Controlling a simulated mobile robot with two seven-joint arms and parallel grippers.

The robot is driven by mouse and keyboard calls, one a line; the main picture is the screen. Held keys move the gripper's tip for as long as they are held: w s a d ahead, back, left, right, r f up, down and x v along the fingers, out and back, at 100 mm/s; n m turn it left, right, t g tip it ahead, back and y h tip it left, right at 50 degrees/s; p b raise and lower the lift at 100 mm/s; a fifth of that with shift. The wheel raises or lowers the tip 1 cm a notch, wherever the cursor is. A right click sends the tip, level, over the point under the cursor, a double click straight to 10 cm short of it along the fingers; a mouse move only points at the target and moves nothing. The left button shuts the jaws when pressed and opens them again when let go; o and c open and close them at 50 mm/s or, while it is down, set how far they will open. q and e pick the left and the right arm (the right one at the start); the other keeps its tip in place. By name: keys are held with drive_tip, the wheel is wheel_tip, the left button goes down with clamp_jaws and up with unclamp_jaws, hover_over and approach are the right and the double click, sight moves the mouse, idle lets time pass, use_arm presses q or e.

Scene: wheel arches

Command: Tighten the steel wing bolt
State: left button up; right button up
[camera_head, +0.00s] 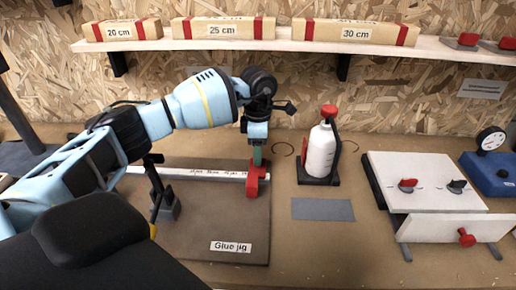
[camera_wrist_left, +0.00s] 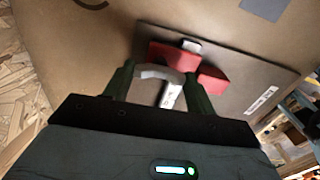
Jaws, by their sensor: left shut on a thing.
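My left gripper (camera_head: 257,158) reaches down over the red clamp (camera_head: 257,181) at the right part of the glue jig board (camera_head: 210,220). In the left wrist view its two green fingers (camera_wrist_left: 160,76) are shut on a curved light-grey piece, which looks like the wing of the steel wing bolt (camera_wrist_left: 153,72). The red clamp (camera_wrist_left: 212,81) lies just beyond the fingers there. A white marked bar (camera_head: 205,173) runs from the left to the clamp. The bolt's shank is hidden, and in the head view the gripper hides the bolt. My right gripper is not in view.
A white bottle with a red cap (camera_head: 320,150) stands on a dark base right of the clamp. A grey mat (camera_head: 322,209) lies before it. A white panel with knobs (camera_head: 425,170) and a blue gauge box (camera_head: 490,172) stand farther right. A shelf (camera_head: 280,45) holds labelled boxes.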

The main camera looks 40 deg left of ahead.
use_arm(q)
drive_tip(key=o, duration=0.7)
drive_tip(key=shift+w+r, duration=0.15)
drive_tip(key=shift+r, duration=0.25)
drive_tip(key=shift+o, duration=1.5)
drive_tip(key=shift+f, duration=0.2)
wheel_tip(320, 180, up, 8)
drive_tip(key=shift+f, duration=0.1)
drive_tip(key=shift+s+f, duration=0.1)
drive_tip(key=shift+s, duration=0.1)
